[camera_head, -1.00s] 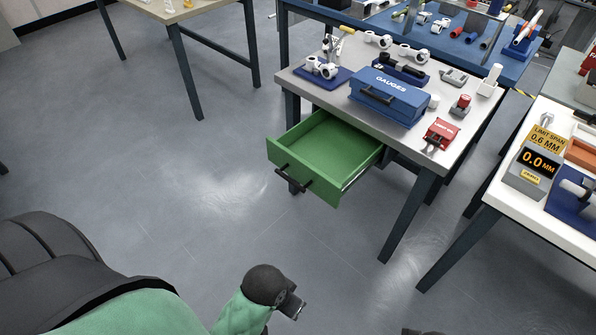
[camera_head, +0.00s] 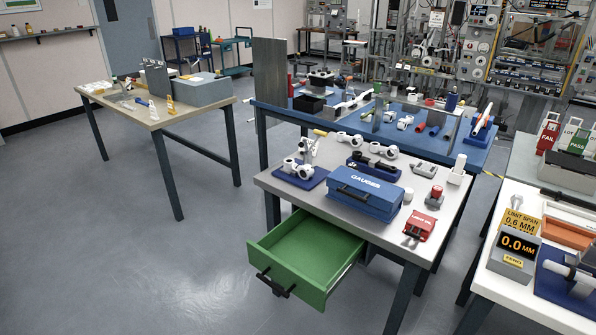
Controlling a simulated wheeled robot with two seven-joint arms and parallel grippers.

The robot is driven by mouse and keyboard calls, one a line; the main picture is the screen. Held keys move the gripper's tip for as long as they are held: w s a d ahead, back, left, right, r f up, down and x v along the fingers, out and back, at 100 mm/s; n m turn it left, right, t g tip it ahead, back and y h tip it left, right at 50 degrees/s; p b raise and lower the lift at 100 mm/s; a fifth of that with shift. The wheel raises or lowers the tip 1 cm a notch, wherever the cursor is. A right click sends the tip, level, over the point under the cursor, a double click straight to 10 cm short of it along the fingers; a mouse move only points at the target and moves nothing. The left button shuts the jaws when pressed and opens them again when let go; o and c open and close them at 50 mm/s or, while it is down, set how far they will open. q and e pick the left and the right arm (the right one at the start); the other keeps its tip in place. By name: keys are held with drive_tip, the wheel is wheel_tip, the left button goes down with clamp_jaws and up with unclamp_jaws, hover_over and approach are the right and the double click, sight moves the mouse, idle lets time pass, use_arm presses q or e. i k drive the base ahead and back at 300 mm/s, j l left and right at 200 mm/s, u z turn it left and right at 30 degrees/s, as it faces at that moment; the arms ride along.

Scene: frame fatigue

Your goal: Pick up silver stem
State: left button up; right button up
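Several pale white or silver stem-like parts lie on the grey-topped table in the middle. One pale part (camera_head: 299,169) sits on a blue pad (camera_head: 311,181) at the table's left end. Other pale parts (camera_head: 384,151) lie along its back edge. I cannot tell which of them is the silver stem. A dark part lies on a blue holder (camera_head: 368,170) behind the blue gauges box (camera_head: 364,198). Neither of my grippers is in view.
A green drawer (camera_head: 318,254) stands open and empty under the middle table's front left. A white table (camera_head: 497,281) with a 0.0 MM display (camera_head: 515,247) is at right. A blue table (camera_head: 262,114) stands behind. The floor at left is clear.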

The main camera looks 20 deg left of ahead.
sight(307, 171)
drive_tip(key=j+z, duration=0.15)
drive_tip(key=z, duration=0.25)
drive_tip(key=j+z, duration=0.15)
drive_tip(key=z, duration=0.25)
drive_tip(key=j+z, duration=0.2)
drive_tip(key=j, duration=0.25)
drive_tip(key=j+z, duration=0.2)
drive_tip(key=j, duration=0.3)
drive_tip(key=j+z, duration=0.15)
drive_tip(key=j, duration=0.3)
drive_tip(key=k+j+z, duration=0.2)
drive_tip(key=j, duration=0.2)
drive_tip(key=j+z, duration=0.2)
drive_tip(key=j, duration=0.25)
drive_tip(key=k, duration=0.05)
